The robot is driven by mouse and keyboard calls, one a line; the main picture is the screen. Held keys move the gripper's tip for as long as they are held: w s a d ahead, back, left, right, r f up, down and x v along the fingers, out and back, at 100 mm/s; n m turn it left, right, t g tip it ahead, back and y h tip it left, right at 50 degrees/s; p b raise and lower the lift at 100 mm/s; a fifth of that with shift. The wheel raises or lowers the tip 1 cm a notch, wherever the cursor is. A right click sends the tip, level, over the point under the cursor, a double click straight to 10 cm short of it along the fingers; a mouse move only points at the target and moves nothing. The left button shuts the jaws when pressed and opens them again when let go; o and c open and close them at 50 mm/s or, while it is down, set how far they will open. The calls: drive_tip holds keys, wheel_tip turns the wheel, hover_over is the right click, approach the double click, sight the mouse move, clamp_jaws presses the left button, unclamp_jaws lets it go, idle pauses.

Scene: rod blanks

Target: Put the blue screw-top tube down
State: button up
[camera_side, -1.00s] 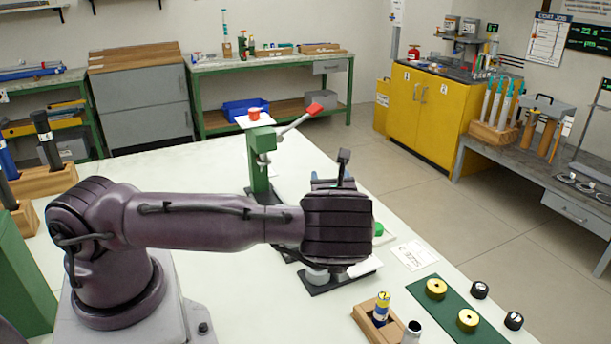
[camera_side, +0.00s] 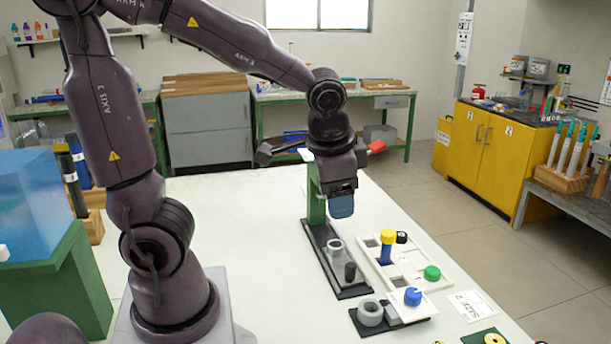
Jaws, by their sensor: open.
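A blue tube with a yellow cap (camera_side: 386,248) stands upright in the white tray (camera_side: 410,268) at the centre right; it looks like the blue screw-top tube. My gripper (camera_side: 341,206) points down in the air, behind and to the left of the tube and apart from it. The gripper is open. A blue-grey piece shows at its lower end; I cannot tell whether it is a fingertip or something else. The tube's lower end is hidden in the tray.
A green post (camera_side: 316,196) on a dark base stands behind and left of the tray. A black cap (camera_side: 402,237) and a green cap (camera_side: 432,273) sit on the tray.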

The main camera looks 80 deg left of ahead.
drive_tip(key=s+d+r+n+t+h, duration=0.1)
drive_tip(key=s+d+r+t+h, duration=0.1)
drive_tip(key=s+d+r, duration=0.3)
drive_tip(key=shift+s+d+r+n+t, duration=0.35)
drive_tip(key=shift+s+t, duration=0.25)
drive_tip(key=shift+s, duration=0.2)
idle(0.4)
